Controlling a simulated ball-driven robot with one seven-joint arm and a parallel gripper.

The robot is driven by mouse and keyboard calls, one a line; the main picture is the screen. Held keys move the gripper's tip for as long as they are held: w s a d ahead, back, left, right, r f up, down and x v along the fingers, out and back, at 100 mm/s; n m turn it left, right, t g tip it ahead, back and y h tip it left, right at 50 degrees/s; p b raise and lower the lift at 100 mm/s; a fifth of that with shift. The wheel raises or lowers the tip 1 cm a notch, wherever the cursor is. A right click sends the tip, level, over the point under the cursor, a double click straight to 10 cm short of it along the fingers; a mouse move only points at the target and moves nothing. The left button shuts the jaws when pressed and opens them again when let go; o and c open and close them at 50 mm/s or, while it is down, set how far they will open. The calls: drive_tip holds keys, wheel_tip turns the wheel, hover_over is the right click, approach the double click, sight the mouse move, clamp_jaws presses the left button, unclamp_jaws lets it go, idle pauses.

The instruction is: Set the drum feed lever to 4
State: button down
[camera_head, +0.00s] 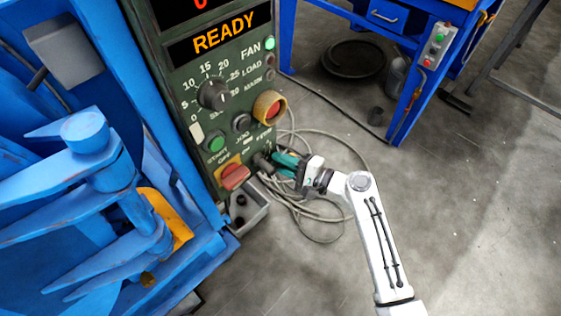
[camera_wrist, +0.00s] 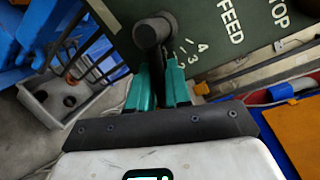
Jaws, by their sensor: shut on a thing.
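The drum feed lever (camera_head: 262,162) is a dark knob low on the right side of the green control panel (camera_head: 185,75). In the wrist view its black rounded end (camera_wrist: 152,32) sticks out past my fingertips. My gripper (camera_head: 282,159) has teal fingers and is shut on the lever; the fingers also show in the wrist view (camera_wrist: 160,80). White scale numbers (camera_wrist: 198,48), with 4 and 3 legible, and the word FEED (camera_wrist: 230,22) lie to the right of the lever. The fingers hide part of the scale, and I cannot tell which number the lever points to.
The panel also has a dial (camera_head: 213,95), a yellow-ringed red button (camera_head: 270,107) and a red switch (camera_head: 234,176). A grey box (camera_head: 250,212) sits below. Cables (camera_head: 318,215) lie on the floor. A blue bench (camera_head: 400,110) stands behind; open floor lies right.

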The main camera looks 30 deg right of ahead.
sight(266, 147)
wheel_tip(266, 147, up, 2)
drive_tip(key=n+p, duration=0.1)
drive_tip(key=n+h, duration=0.1)
drive_tip(key=n, duration=0.1)
drive_tip(key=n+p, duration=0.1)
drive_tip(key=shift+d+r+n+h+p, duration=0.1)
drive_tip(key=shift+r+n+h+p, duration=0.15)
drive_tip(key=shift+n+h+p, duration=0.15)
drive_tip(key=r+n+h+p, duration=0.1)
drive_tip(key=n, duration=0.1)
drive_tip(key=shift+r+n, duration=0.1)
drive_tip(key=shift+n, duration=0.2)
drive_tip(key=shift+s+a+r+n+h+p, duration=0.1)
drive_tip(key=shift+a+r+n+h+p, duration=0.15)
drive_tip(key=shift+n, duration=0.2)
drive_tip(key=shift+a+r+n+h+p, duration=0.1)
drive_tip(key=shift+n+h+p, duration=0.15)
drive_tip(key=shift+n, duration=0.2)
drive_tip(key=c, duration=1.2)
unclamp_jaws()
drive_tip(key=shift+o, duration=0.2)
drive_tip(key=shift+s, duration=0.1)
drive_tip(key=v, duration=1)
drive_tip(key=shift+s+r+p, duration=0.15)
drive_tip(key=shift+s+p, duration=0.15)
drive_tip(key=shift+p, duration=0.15)
